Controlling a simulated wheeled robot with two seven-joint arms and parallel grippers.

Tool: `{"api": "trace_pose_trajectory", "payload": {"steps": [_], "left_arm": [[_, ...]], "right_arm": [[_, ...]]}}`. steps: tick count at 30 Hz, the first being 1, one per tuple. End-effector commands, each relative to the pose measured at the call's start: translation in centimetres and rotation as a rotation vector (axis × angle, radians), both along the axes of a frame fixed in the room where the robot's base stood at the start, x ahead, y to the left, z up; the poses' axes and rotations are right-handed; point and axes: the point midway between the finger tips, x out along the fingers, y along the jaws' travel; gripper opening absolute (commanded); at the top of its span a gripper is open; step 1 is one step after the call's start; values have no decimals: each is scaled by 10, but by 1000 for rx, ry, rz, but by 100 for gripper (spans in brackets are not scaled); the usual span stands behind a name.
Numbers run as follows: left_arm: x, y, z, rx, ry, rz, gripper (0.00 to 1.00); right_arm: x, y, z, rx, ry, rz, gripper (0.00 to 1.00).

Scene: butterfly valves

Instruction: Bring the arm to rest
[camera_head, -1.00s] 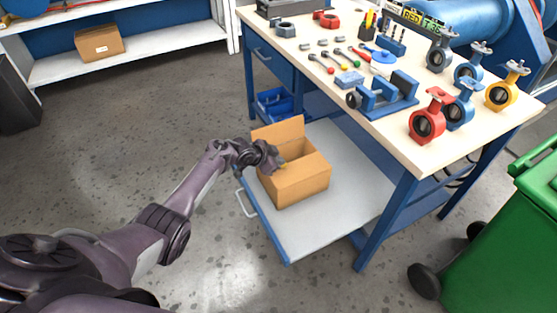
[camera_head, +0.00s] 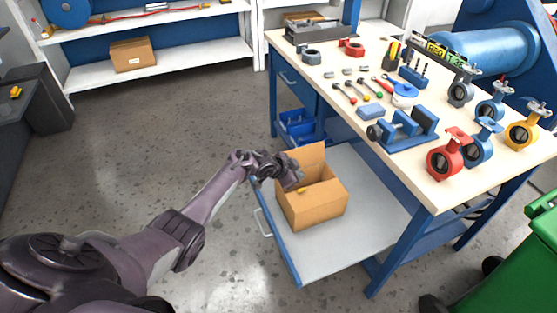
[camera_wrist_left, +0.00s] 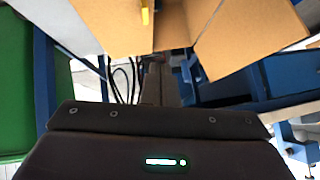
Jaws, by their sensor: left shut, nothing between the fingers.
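My left gripper (camera_head: 293,183) is at the left side of an open cardboard box (camera_head: 312,208), close to its rim. The fingers are shut and empty; they also show in the left wrist view (camera_wrist_left: 157,78), pointing toward the box (camera_wrist_left: 220,35). I cannot tell whether they touch the box. A small yellow thing (camera_head: 301,190) shows by the box rim next to the gripper, and in the wrist view (camera_wrist_left: 145,12). My left arm reaches in from the lower left. My right gripper is not in view.
The box stands on a pulled-out grey shelf (camera_head: 345,245) under a blue workbench. The bench top (camera_head: 340,62) holds several valves, tools and a blue vise (camera_head: 405,130). A green bin (camera_head: 530,265) stands at lower right. The floor left of the shelf is clear.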

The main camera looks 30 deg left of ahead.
Motion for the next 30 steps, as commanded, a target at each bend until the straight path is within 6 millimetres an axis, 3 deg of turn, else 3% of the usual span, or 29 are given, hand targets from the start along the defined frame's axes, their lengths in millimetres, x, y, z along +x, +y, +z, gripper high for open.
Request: {"api": "trace_pose_trajectory", "payload": {"steps": [3, 12, 22, 26, 29, 30], "left_arm": [[-17, 14, 21, 6, 0, -1, 0], [-47, 38, 58, 3, 0, 0, 0], [-56, 43, 68, 1, 1, 0, 0], [-64, 40, 50, -13, 25, 14, 0], [-83, 31, 9, -40, 79, 57, 0], [-96, 27, -13, -52, 111, 82, 0]], "right_arm": [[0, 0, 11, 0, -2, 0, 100], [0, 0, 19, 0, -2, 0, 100], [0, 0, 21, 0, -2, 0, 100], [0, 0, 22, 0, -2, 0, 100], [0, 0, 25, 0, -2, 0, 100], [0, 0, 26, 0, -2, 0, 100]]}}
